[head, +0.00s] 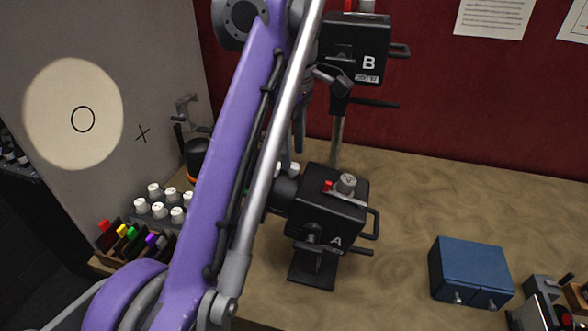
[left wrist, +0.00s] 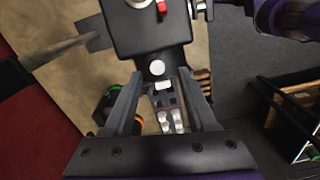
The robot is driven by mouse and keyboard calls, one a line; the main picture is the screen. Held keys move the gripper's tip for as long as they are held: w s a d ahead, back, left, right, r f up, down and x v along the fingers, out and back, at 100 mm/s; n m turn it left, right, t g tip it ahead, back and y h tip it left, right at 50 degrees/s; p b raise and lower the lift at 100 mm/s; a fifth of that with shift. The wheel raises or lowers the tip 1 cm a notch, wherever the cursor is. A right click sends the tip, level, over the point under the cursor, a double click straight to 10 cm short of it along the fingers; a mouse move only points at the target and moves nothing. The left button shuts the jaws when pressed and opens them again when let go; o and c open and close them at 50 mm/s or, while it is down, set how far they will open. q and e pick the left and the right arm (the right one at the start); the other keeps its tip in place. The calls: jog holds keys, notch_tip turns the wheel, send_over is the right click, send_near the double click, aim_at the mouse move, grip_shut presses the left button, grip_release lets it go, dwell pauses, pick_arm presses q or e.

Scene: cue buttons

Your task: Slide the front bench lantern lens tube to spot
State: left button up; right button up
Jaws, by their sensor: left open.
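The front bench lantern, marked A (head: 325,215), is a black box on a stand on the bench. Its black lens tube (head: 284,192) sticks out to the left and is partly hidden by my arm. In the left wrist view the lantern's dark body (left wrist: 150,32) is at the top. The narrower front part with the tube (left wrist: 157,69) lies between the open fingertips. My left gripper (head: 298,135) points down over the tube's area, mostly behind my purple arm. Its fingers (left wrist: 160,85) are apart; contact cannot be told. My right gripper is not in view.
Lantern B (head: 355,48) stands on a post behind. A round light patch (head: 60,113) covers a circle mark on the grey screen; a cross (head: 143,133) is outside it. White knobs (head: 158,208) and colored markers (head: 125,230) stand left. A blue box (head: 470,268) is right.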

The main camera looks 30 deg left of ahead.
aim_at(293, 165)
pick_arm(q)
jog(key=shift+w+f+b, duration=0.1)
jog(key=shift+f+b, duration=0.25)
jog(key=shift+f, duration=1.2)
jog(key=shift+c, duration=0.2)
grip_shut()
